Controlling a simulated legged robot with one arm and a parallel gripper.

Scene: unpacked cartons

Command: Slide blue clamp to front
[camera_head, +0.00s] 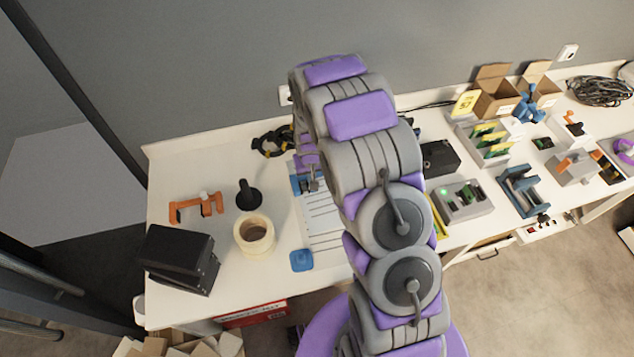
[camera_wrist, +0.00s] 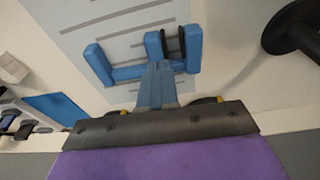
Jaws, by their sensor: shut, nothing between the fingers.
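The blue clamp (camera_wrist: 130,73) lies on a pale board with grey lines in the wrist view. It has a long bar, an upright arm at each end, and a black-padded jaw near its right end. My gripper (camera_wrist: 158,68) is shut and empty, its fingertips at the middle of the bar. I cannot tell whether they touch it. In the head view a small part of the blue clamp (camera_head: 296,185) shows at the far end of the lined board (camera_head: 322,222). My arm hides much of that board and the rest of the clamp.
A black knob-like stand (camera_head: 248,196), a tape roll (camera_head: 254,235), an orange clamp (camera_head: 196,207) and a black box (camera_head: 180,258) stand left of the board. A blue pad (camera_head: 301,260) lies at its near end. Fixtures crowd the right side.

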